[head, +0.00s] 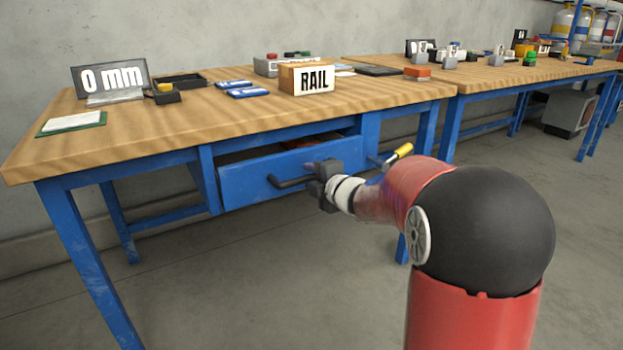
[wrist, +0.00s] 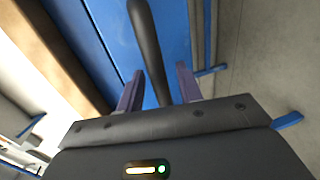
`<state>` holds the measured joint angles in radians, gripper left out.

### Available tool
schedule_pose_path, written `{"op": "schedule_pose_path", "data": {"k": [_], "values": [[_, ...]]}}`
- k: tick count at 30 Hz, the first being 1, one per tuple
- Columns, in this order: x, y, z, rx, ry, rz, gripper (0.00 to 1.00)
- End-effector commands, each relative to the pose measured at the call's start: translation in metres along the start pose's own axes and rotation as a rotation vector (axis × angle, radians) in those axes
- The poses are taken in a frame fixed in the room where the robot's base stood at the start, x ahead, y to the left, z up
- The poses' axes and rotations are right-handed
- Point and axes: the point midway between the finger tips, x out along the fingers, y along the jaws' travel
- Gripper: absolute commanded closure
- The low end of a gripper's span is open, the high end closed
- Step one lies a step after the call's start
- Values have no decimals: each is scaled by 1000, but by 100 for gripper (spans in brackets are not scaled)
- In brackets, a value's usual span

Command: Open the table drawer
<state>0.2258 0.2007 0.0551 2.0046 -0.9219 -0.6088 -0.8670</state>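The blue table drawer (head: 245,183) sits under the wooden table top (head: 180,125). A dark gap shows above its front, with something orange-red inside, and the drawer appears partly open. Its black bar handle (head: 288,183) runs across the front. My gripper (head: 318,178) is at the right part of this handle and hides that end. In the wrist view, my gripper (wrist: 158,88) has its two fingers apart, with the handle (wrist: 147,45) between them. Gaps show beside the bar, so the fingers do not look closed on it.
A RAIL box (head: 307,78), a 0 mm sign (head: 110,78) and blue items (head: 247,92) stand on the table top. A yellow-gripped part (head: 398,154) juts out right of my gripper. A second table (head: 520,70) adjoins at right. The floor in front is clear.

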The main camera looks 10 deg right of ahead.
Motion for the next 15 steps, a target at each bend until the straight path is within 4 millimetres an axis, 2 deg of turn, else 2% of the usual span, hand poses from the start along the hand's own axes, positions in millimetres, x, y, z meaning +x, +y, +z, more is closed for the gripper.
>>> {"op": "schedule_pose_path", "data": {"k": [9, 15], "values": [[4, 0, 0, 0, 0, 0, 64], [4, 0, 0, 0, 0, 0, 90]]}}
